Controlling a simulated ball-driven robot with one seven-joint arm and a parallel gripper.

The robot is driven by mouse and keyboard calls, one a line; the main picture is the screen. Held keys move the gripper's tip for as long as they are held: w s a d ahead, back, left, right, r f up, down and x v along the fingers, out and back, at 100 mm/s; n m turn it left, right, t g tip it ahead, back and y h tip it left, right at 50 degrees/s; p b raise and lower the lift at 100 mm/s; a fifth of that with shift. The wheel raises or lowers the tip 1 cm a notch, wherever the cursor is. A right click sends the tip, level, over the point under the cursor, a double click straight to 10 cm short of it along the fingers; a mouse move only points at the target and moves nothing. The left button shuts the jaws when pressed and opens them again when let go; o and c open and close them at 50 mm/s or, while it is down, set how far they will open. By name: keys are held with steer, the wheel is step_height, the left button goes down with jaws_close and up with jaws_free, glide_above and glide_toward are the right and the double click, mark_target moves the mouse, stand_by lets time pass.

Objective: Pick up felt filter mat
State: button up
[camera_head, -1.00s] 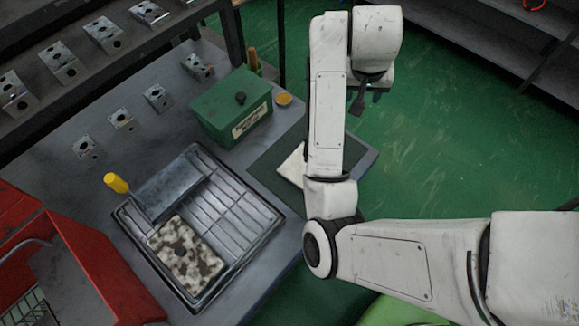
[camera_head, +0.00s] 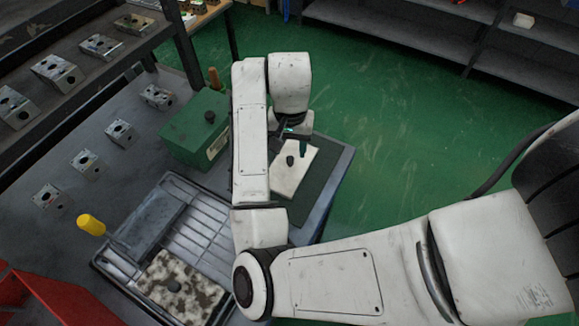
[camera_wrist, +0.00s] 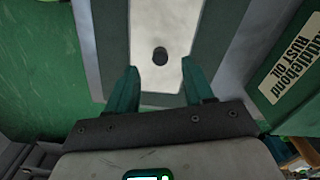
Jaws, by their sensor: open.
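A white felt filter mat (camera_head: 286,182) with a small black knob lies on a dark green mat (camera_head: 318,183) at the table's right end. In the wrist view the white mat (camera_wrist: 160,22) runs between my fingers, with its knob just beyond the fingertips. My gripper (camera_head: 296,138) is open and empty over the mat's far part; its fingers also show in the wrist view (camera_wrist: 160,70). My arm hides the mat's left edge in the head view. A second, blotchy grey-and-white mat (camera_head: 165,285) with a dark knob lies in the ribbed metal tray (camera_head: 200,235).
A green box (camera_head: 190,140), labelled rust oil in the wrist view (camera_wrist: 290,75), stands close left of the white mat. A yellow-handled tool (camera_head: 91,225) rests at the tray. Metal valve blocks (camera_head: 120,133) stand along the left. Green floor lies beyond the table's right edge.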

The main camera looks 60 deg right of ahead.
mark_target(290, 159)
step_height(290, 159, down, 5)
steer(key=shift+a+r, duration=0.1)
steer(key=shift+c, duration=0.2)
jaws_close()
stand_by(0.4)
